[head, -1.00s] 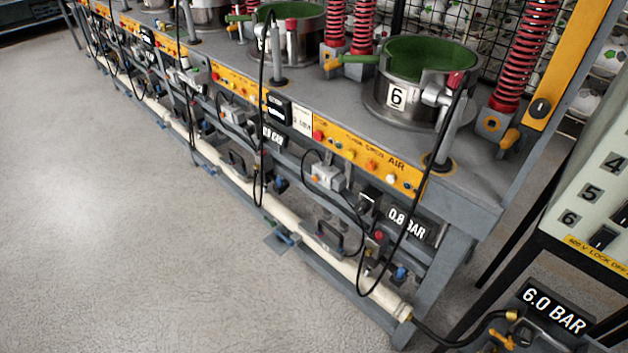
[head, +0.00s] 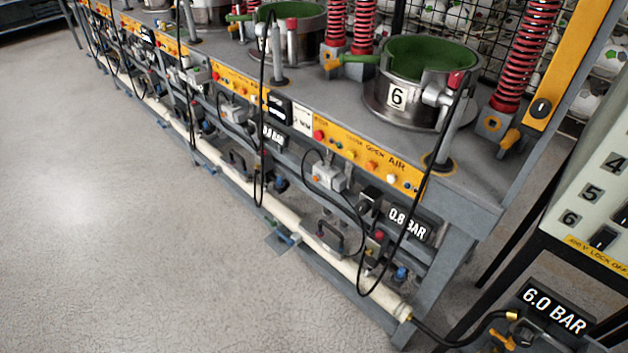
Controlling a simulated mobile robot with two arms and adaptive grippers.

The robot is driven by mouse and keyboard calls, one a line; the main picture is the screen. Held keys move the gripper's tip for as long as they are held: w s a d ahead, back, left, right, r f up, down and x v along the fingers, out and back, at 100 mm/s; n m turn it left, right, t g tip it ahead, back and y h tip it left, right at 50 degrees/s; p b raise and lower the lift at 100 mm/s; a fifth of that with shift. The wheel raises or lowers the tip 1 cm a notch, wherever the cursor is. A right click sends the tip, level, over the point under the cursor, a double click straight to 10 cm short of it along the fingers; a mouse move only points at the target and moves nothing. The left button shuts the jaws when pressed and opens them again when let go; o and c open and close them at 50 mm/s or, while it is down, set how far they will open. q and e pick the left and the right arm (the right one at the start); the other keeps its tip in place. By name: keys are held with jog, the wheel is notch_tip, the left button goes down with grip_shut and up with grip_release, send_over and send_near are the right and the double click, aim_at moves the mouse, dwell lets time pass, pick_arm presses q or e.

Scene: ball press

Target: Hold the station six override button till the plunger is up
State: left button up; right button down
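Station six is the round steel pot with a green lining (head: 425,62), marked by a white "6" plate (head: 397,96), at the right end of the grey bench. Below it, on the bench front, is a yellow panel (head: 352,153) with several small coloured buttons, one of them red (head: 319,135); the lettering is too small to read fully. A grey valve box (head: 328,178) hangs under the panel. I cannot tell which part is the override button, or the plunger's position. Neither of my grippers is in view.
A cream pipe (head: 315,242) runs low along the bench. A numbered switch cabinet (head: 600,195) and a "6.0 BAR" display (head: 553,306) stand at right. The floor (head: 110,230) at left is clear.

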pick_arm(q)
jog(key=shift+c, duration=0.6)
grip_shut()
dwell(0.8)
